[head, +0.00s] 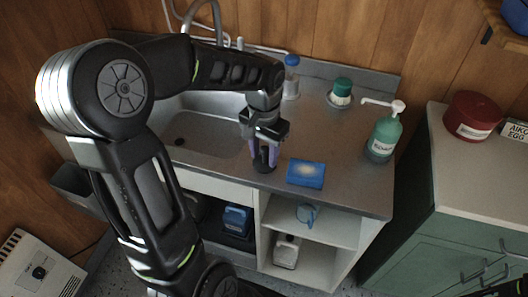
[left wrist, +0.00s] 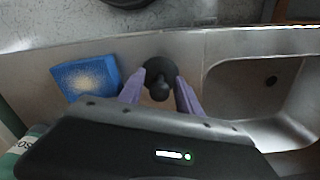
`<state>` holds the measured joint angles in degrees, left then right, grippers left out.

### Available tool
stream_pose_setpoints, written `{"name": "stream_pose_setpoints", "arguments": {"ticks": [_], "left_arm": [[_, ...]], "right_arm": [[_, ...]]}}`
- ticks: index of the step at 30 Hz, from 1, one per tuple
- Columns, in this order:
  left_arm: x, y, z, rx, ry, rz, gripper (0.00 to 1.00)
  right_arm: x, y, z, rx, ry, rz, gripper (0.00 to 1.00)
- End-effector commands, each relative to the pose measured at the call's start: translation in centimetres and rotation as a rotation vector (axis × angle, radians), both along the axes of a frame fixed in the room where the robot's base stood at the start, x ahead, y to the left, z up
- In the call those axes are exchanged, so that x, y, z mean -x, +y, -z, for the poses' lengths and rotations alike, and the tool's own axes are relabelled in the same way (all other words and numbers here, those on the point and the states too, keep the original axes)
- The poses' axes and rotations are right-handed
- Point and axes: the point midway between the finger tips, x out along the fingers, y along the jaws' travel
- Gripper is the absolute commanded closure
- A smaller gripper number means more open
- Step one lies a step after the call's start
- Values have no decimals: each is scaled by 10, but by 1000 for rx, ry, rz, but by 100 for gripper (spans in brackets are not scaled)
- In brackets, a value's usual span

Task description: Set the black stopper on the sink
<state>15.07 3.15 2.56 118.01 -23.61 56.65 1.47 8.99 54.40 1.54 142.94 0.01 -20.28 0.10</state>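The black stopper (left wrist: 157,68) stands on the grey counter near its front edge, to the right of the sink basin (head: 205,132) in the head view. It has a round base and a knob. My left gripper (head: 264,155) is over the stopper, pointing down. In the left wrist view, its purple fingers (left wrist: 160,88) are apart, one on each side of the knob, with gaps showing. The head view shows only a dark part of the stopper (head: 263,165) between the fingers. The sink's drain hole (left wrist: 271,80) is uncovered.
A blue sponge (head: 305,173) lies close beside the stopper. The tap (head: 205,14) rises behind the basin. Open shelves are below the counter.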

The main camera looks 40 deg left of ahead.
Motion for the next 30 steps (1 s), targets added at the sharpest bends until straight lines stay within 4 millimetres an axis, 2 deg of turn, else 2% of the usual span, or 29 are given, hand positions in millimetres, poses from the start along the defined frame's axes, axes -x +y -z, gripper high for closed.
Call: {"name": "stream_pose_setpoints", "arguments": {"ticks": [8, 14, 30], "left_arm": [[0, 0, -1, 0, 0, 0, 56], [-1, 0, -13, -1, -4, 0, 56], [-1, 0, -111, 0, -3, 0, 56]], "right_arm": [[0, 0, -1, 0, 0, 0, 64], [0, 0, -2, 1, 0, 0, 64], [0, 0, 1, 0, 0, 0, 64]]}}
